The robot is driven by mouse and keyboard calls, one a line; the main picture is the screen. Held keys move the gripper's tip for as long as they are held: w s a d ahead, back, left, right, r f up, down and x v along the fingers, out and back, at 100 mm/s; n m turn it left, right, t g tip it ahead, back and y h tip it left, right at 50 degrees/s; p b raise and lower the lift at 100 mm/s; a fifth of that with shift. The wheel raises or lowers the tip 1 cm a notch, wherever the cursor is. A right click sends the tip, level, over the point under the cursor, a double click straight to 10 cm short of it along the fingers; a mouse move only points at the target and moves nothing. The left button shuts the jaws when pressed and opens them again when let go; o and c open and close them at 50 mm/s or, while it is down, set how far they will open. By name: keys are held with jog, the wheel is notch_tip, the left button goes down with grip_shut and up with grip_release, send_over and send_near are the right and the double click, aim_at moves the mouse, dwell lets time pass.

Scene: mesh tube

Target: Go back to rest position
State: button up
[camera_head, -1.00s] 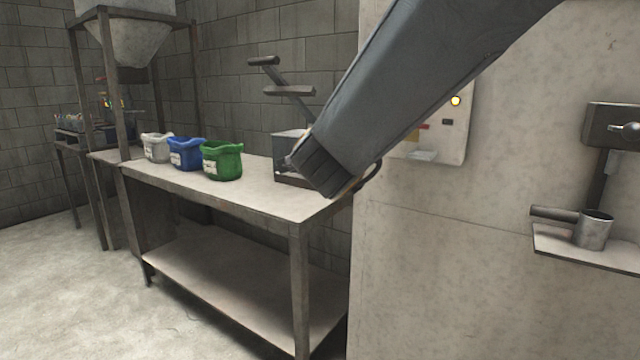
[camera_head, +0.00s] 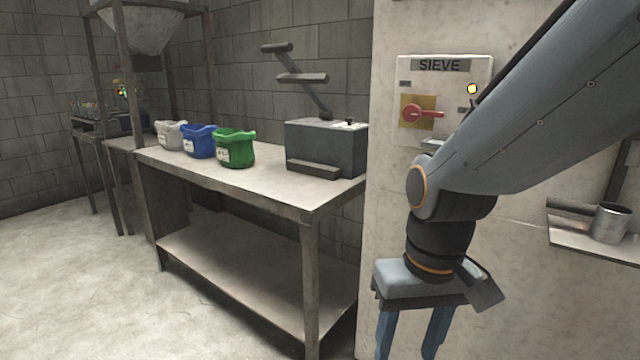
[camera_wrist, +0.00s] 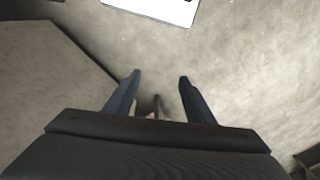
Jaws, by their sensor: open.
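My gripper (camera_head: 412,340) hangs from my arm at the lower right of the head view, pointing down in front of the pale wall panel. Its two blue fingers are apart, and their tips are cut off by the bottom edge. In the wrist view my gripper (camera_wrist: 159,80) shows two dark fingers spread apart, with nothing held between them. Pale surface shows beyond the fingers.
A metal table (camera_head: 290,197) holds a white bag (camera_head: 171,135), a blue bag (camera_head: 199,143), a green bag (camera_head: 235,149) and a grey box (camera_head: 326,148). A SIEVE switch panel (camera_head: 445,75) is on the wall. A metal cup (camera_head: 611,222) stands on a shelf at right. Floor at left is clear.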

jog(key=s+d+r+m+p, duration=0.1)
jog(key=d+r+p, duration=0.5)
jog(key=p, duration=0.7)
jog(key=shift+d+r+h, duration=0.3)
jog(key=shift+r+h, duration=0.05)
jog(key=shift+h, duration=0.05)
